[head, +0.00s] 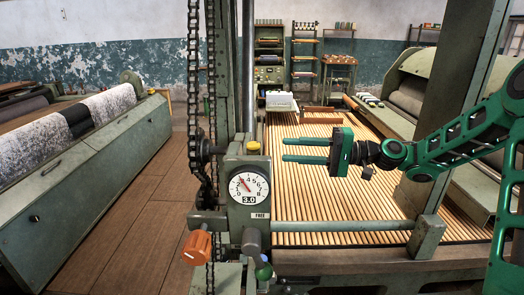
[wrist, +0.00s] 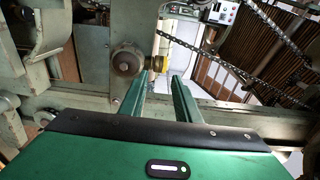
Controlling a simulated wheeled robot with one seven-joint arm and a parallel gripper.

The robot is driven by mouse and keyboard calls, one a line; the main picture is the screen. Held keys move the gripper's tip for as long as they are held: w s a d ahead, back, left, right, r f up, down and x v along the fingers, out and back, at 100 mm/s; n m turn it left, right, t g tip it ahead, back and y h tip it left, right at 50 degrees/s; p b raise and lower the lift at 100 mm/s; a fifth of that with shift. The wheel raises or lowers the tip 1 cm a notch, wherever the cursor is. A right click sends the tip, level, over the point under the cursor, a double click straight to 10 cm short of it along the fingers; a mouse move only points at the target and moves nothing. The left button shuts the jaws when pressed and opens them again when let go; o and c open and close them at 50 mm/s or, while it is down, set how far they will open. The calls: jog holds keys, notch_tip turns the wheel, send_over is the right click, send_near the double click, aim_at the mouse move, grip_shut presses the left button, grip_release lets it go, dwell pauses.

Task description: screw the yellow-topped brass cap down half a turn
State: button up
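The yellow-topped brass cap (head: 253,147) sits on top of the green-grey gauge housing (head: 233,167) in the head view. The cap's threads are not visible.
Below the cap are a white dial (head: 248,188), a "3.0" readout and a "FREE" label. A chain (head: 194,90) hangs left of the housing. A slatted apron (head: 340,205) lies behind.

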aim_at(254, 148)
jog(key=w+a, duration=0.1)
jog(key=a, duration=0.7)
jog(key=shift+a, duration=0.2)
jog(key=shift+c, duration=0.3)
jog(key=shift+f, duration=0.1)
grip_shut()
